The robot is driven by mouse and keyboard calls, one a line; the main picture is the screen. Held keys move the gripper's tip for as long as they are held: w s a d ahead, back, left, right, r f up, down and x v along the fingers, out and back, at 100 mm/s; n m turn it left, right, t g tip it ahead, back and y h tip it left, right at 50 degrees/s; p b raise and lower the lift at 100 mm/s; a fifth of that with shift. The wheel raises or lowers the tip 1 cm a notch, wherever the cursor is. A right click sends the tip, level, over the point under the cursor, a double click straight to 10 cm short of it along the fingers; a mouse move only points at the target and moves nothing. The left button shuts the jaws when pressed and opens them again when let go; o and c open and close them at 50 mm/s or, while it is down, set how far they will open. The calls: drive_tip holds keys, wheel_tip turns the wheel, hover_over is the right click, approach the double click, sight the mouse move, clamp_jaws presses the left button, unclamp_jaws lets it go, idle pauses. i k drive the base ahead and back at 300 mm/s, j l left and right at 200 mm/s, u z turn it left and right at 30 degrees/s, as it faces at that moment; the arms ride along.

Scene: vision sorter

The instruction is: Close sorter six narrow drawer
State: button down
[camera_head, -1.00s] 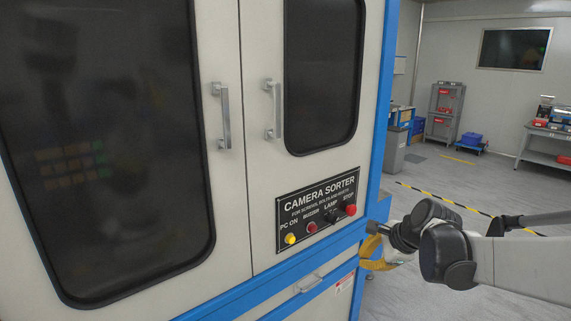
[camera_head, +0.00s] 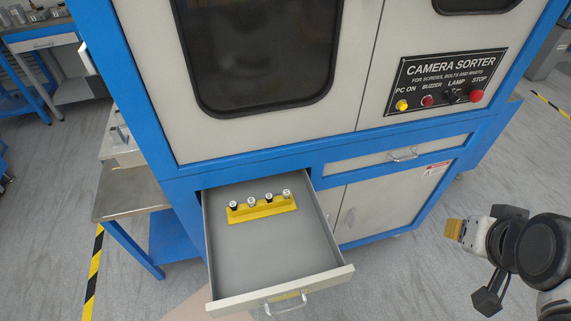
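The camera sorter (camera_head: 350,135) is a blue and off-white cabinet. Its left narrow drawer (camera_head: 226,257) is pulled out towards me. A metal handle (camera_head: 286,308) is on its front, near the picture's bottom edge. Inside lies a yellow holder (camera_head: 262,209) with several small round-topped pieces. The right narrow drawer (camera_head: 375,160) looks shut flush with the frame and has its own handle (camera_head: 403,156). My gripper (camera_head: 454,229), with yellow fingertips, is at the right, apart from both drawers. Its finger gap cannot be made out.
A control panel (camera_head: 446,81) with coloured buttons is above the right drawer. Cabinet doors (camera_head: 368,208) are below. A metal-topped side table (camera_head: 132,190) stands left of the sorter. Clear grey floor lies between the open drawer and my arm.

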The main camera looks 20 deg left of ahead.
sight(264, 262)
drive_tip(key=k+j+u, duration=0.15)
drive_tip(key=u, duration=0.25)
drive_tip(key=k+j+u, duration=0.1)
drive_tip(key=u, duration=0.3)
drive_tip(key=k+j+u, duration=0.1)
drive_tip(key=j+u, duration=0.25)
drive_tip(key=k+z, duration=0.1)
drive_tip(key=z, duration=0.25)
drive_tip(key=k+z, duration=0.1)
drive_tip(key=z, duration=0.3)
drive_tip(key=k+z, duration=0.1)
drive_tip(key=z, duration=0.25)
